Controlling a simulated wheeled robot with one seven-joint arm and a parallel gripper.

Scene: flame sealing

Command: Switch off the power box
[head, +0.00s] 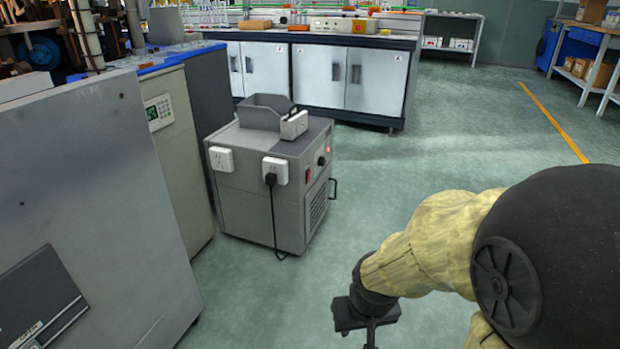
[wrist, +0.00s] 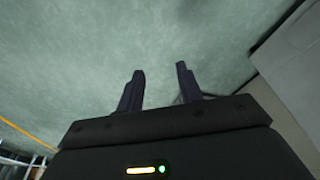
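The power box (head: 262,195) is a grey cabinet on the floor, left of centre in the head view. Its right-hand face has a red switch (head: 308,176), a dark knob (head: 321,161), a small lit red lamp (head: 327,150) and a vent grille. A black plug with a cord sits in a white socket (head: 275,169) on the front face. My gripper (head: 367,335) is low at the bottom of the head view, right of the box and apart from it. In the wrist view my gripper (wrist: 161,75) has its two fingers apart with nothing between them, over bare floor.
A grey tray (head: 264,110) and a white socket block (head: 294,124) sit on top of the box. Grey cabinets (head: 105,180) stand close on its left. A lab bench (head: 325,75) is behind. The green floor (head: 440,140) to the right is clear.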

